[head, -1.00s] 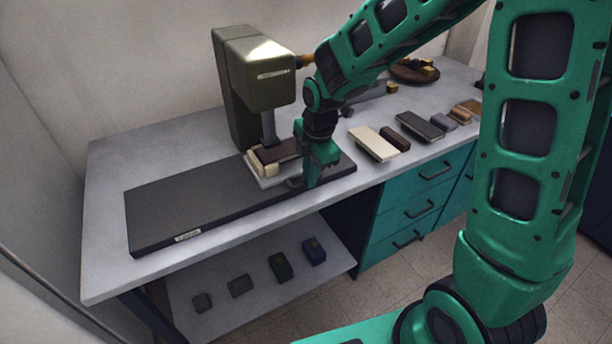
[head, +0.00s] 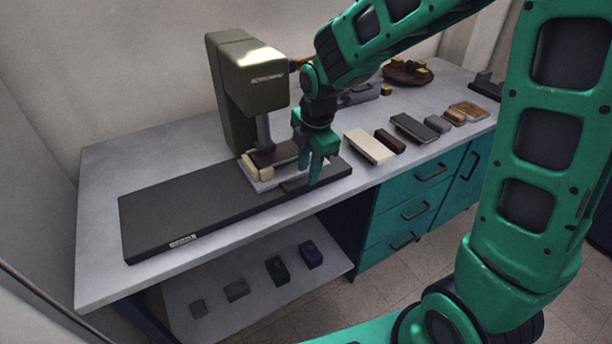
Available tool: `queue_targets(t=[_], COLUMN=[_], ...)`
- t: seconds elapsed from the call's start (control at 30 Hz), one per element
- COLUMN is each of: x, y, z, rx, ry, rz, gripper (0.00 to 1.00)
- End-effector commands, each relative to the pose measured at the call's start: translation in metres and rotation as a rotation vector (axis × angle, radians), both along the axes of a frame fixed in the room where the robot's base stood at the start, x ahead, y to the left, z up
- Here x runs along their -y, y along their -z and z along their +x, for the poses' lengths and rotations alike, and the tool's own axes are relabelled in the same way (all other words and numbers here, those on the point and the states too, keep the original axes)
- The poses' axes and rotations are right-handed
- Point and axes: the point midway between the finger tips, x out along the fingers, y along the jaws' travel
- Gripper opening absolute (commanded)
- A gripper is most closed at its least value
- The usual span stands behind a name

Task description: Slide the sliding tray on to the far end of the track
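The sliding tray (head: 266,186) is pale grey and sits on the long dark track (head: 185,211), under the head of the olive-green press (head: 243,75), towards the track's right end. It carries cream blocks (head: 249,170) and a dark brown piece (head: 277,154). A dark grey part (head: 293,187), perhaps its handle, lies at its front right. My gripper (head: 312,172) points down just right of the tray, over the track's right part. Its two green fingers look spread with nothing seen between them. Whether they touch the tray or handle is unclear.
The track's left stretch is bare, with a small label (head: 182,241) on its front edge. Right of the track lie a cream slab (head: 370,147), a brown block (head: 390,141) and a dark slab (head: 414,127). Several small blocks sit on the lower shelf (head: 243,318).

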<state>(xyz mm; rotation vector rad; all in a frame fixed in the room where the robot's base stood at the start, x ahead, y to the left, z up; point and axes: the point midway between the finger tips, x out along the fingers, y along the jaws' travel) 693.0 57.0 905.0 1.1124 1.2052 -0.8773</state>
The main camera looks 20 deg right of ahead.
Motion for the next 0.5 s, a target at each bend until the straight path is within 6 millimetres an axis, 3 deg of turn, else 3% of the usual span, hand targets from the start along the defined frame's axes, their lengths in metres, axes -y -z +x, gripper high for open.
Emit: queue_targets(t=[0.2,0.5], x=[0.003,0.005], y=[-0.042,-0.068], z=[-0.006,-0.012], rx=[0.006,0.003], ry=[0.003,0.003], rz=[0.0,-0.001], gripper=[0.29,0.29])
